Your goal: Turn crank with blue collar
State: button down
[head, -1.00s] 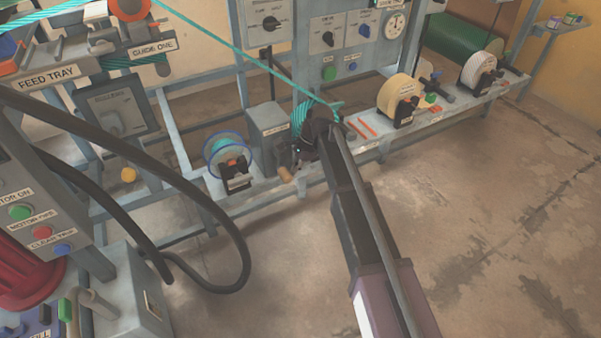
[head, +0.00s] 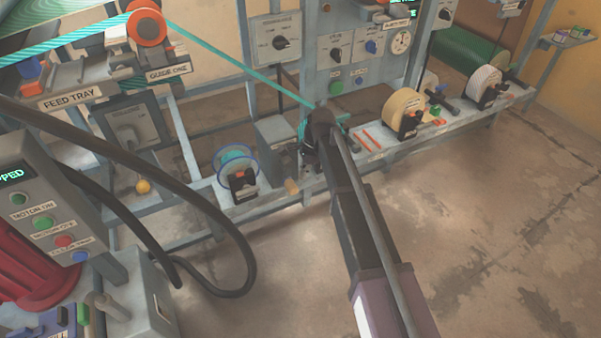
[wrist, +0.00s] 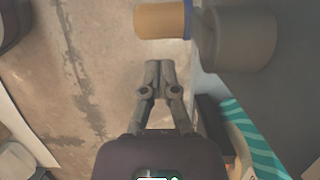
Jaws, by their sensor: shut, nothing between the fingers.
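In the wrist view, a tan wooden crank handle (wrist: 161,21) with a blue collar (wrist: 188,20) lies at the top. It sits beside a thick grey cylinder (wrist: 240,40). My gripper (wrist: 160,68) is shut and empty; its fingertips point toward the handle and appear a short way below it in the picture, with a visible gap. In the head view, the wooden handle (head: 291,187) shows small at the front of a grey box (head: 279,145), left of my arm. My wrist and arm hide the fingertips and much of the crank there.
A blue-rimmed spool (head: 236,172) stands left of the grey box. A teal-striped band runs down to a reel behind my wrist; it also shows at lower right in the wrist view (wrist: 250,135). A tan roll (head: 404,108) stands to the right. Bare floor lies in front.

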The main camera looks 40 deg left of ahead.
notch_tip(320, 180, up, 9)
jog(key=w+d+t+h+p, duration=0.1)
jog(key=w+t+p, duration=0.1)
jog(key=p, duration=0.6)
jog(key=shift+w+t, duration=0.15)
jog(key=shift+t, duration=0.55)
jog(key=shift+f, duration=0.35)
jog(key=s+a+f+b, duration=0.1)
jog(key=s+f+b, duration=0.2)
jog(key=f+b, duration=0.7)
jog(key=shift+s+f+b, duration=0.3)
jog(key=shift+b, duration=0.2)
jog(key=shift+s+a, duration=0.15)
jog(key=shift+f, duration=0.1)
